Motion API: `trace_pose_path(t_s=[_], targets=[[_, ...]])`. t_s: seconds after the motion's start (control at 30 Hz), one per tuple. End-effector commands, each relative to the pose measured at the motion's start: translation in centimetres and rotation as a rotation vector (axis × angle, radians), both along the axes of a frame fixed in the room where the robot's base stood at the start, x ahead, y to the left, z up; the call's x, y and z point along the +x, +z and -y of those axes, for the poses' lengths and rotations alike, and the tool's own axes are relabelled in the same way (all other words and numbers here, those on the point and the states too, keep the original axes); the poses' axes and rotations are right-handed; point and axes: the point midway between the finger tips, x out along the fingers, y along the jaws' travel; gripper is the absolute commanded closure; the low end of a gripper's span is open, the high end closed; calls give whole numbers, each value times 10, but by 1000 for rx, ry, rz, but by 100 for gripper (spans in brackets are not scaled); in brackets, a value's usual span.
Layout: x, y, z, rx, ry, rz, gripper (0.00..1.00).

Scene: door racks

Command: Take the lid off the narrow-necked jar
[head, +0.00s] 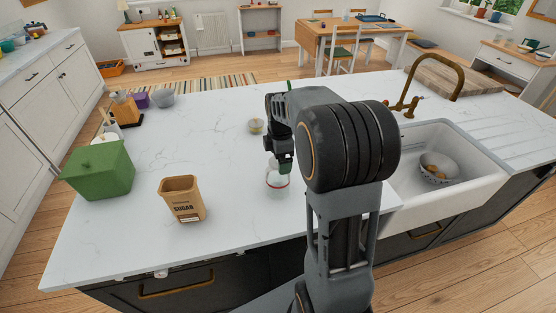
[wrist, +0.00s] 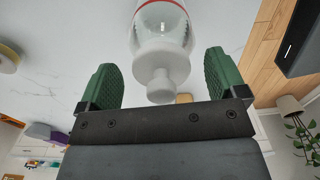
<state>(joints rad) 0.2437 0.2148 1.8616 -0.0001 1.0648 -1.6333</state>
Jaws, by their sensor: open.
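The narrow-necked jar (head: 278,182) is clear glass with a red band and stands on the white counter below my gripper. In the wrist view the glass body (wrist: 160,22) is at the top, cut off by the frame edge. Its white lid (wrist: 161,62) has a round knob that points toward my gripper. My gripper (head: 281,162) is open, its two green fingers apart. In the wrist view the fingers (wrist: 162,76) stand either side of the lid knob, with visible gaps on both sides. The lid is on the jar; in the head view my gripper hides it.
A brown sugar canister (head: 181,199) and a green box (head: 98,170) stand on the counter to the left. A small round container (head: 256,126) stands behind the jar. The sink (head: 450,180) with a bowl is to the right, under a brass tap (head: 460,77).

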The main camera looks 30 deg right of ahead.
Motion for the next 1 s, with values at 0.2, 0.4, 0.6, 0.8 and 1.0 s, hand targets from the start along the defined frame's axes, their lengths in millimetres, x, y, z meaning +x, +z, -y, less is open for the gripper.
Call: trace_pose_path(t_s=[0.2, 0.4, 0.6, 0.8, 1.0], targets=[[0, -1, 0, 0, 0, 0, 11], [0, 0, 0, 0, 0, 0, 30], [0, 0, 0, 0, 0, 0, 49], [0, 0, 0, 0, 0, 0, 63], [0, 1, 0, 0, 0, 1, 63]])
